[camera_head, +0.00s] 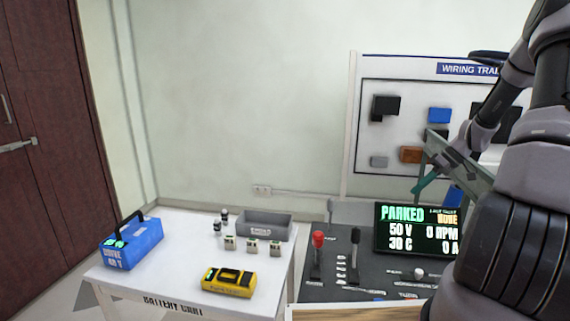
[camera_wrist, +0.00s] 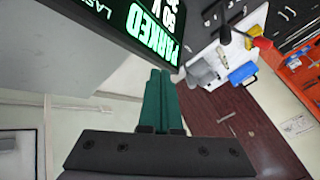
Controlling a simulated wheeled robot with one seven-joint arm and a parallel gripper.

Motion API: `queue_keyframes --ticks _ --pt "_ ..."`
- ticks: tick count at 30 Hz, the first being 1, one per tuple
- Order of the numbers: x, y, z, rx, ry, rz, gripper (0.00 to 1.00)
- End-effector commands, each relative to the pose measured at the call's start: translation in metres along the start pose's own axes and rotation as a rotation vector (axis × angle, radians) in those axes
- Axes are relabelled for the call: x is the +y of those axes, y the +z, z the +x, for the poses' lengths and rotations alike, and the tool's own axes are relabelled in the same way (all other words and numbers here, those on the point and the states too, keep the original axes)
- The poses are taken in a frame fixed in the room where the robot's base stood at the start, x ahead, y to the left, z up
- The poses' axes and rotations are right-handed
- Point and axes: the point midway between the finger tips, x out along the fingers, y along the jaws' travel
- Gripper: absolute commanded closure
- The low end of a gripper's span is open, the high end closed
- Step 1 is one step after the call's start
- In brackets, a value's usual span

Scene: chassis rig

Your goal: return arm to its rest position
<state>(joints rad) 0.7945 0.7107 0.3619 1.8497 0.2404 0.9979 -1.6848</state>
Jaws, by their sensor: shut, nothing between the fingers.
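My gripper (camera_head: 420,188) is at the right of the head view, in front of the wiring board and just above the display screen. My arm comes down from the upper right and hides part of the board and the bench. In the wrist view my gripper (camera_wrist: 161,75) shows two green fingers pressed together with nothing between them. The display screen (camera_head: 416,229) reads PARKED, 50 V, 30 C, 0 RPM and 0 A. It also shows near the fingertips in the wrist view (camera_wrist: 140,30); I cannot tell the exact gap.
A red-knobbed lever (camera_head: 318,240) and a black-knobbed lever (camera_head: 354,238) rise from the bench. The white battery cart (camera_head: 180,262) at left holds a blue battery (camera_head: 132,246), a yellow device (camera_head: 230,281), a grey bin (camera_head: 264,226) and small parts. The wiring board (camera_head: 410,110) stands behind.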

Motion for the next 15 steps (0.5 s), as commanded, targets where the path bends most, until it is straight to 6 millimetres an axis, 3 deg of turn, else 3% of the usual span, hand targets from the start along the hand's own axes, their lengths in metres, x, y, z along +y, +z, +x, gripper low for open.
queue_keyframes --ticks 11,15 --pt "-0.028 -0.015 -0.016 -0.044 0.046 0.033 1.00" --pt "-0.047 -0.024 -0.027 -0.067 0.082 0.061 1.00"
